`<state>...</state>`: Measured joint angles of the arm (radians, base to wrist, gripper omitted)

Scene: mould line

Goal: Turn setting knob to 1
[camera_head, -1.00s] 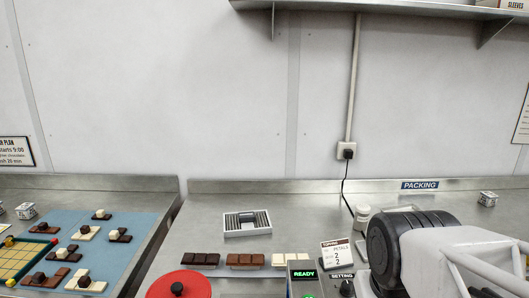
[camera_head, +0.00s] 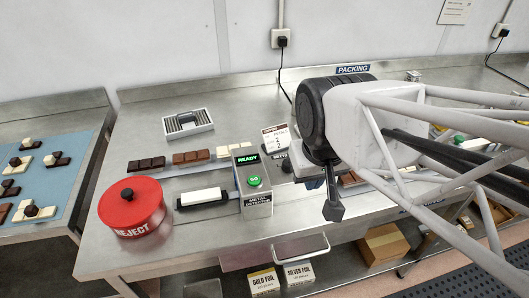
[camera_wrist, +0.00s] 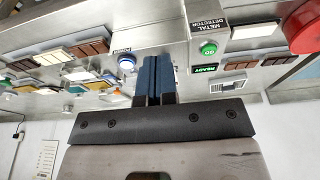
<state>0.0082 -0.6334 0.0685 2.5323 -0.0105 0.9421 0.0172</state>
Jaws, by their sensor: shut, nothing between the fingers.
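The setting knob (camera_head: 287,166) shows only as a small dark shape in the head view, right of the metal detector box (camera_head: 252,185) and beside my arm. Its pointer and numbers cannot be read. My gripper (camera_head: 333,212) is shut and empty, pointing down over the bench, to the right of the knob and nearer the front edge. In the wrist view my blue-tipped fingers (camera_wrist: 155,75) are together over a grey machine panel with a lit blue power button (camera_wrist: 127,63) beside them. The knob cannot be made out there; the fingers may hide it.
The metal detector box has a green button (camera_head: 254,181) and a READY display. A red reject bin (camera_head: 131,207), a wire-slotted tray (camera_head: 187,123) and chocolate bars (camera_head: 185,157) stand to the left. A recipe card (camera_head: 275,137) stands behind the machine.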

